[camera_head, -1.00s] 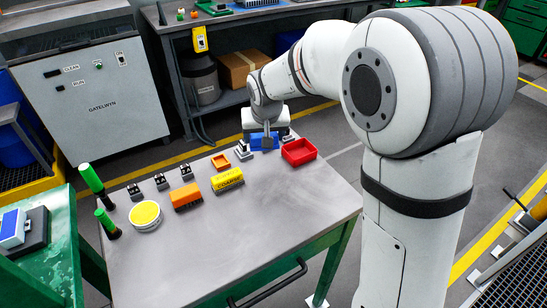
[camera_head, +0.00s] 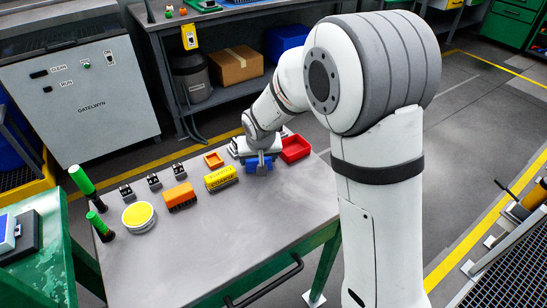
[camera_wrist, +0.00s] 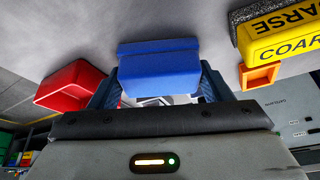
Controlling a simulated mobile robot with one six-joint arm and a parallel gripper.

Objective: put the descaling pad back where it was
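A blue two-tiered block (camera_head: 259,166), which may be the descaling pad, is at my gripper (camera_head: 261,153) over the far right part of the grey table. In the wrist view the blue block (camera_wrist: 158,70) sits between the two fingers (camera_wrist: 160,90), which press against its sides. I cannot tell whether its underside touches the table. No label shows on it. The gripper points down, just left of and in front of a red open tray (camera_head: 295,148).
A yellow block marked COARSE (camera_head: 221,178), a small orange tray (camera_head: 213,160), an orange brush (camera_head: 180,197) and a yellow disc (camera_head: 139,217) stand to the left. Green-handled tools (camera_head: 83,181) and small black clips (camera_head: 153,181) are further left. The front of the table (camera_head: 225,240) is clear.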

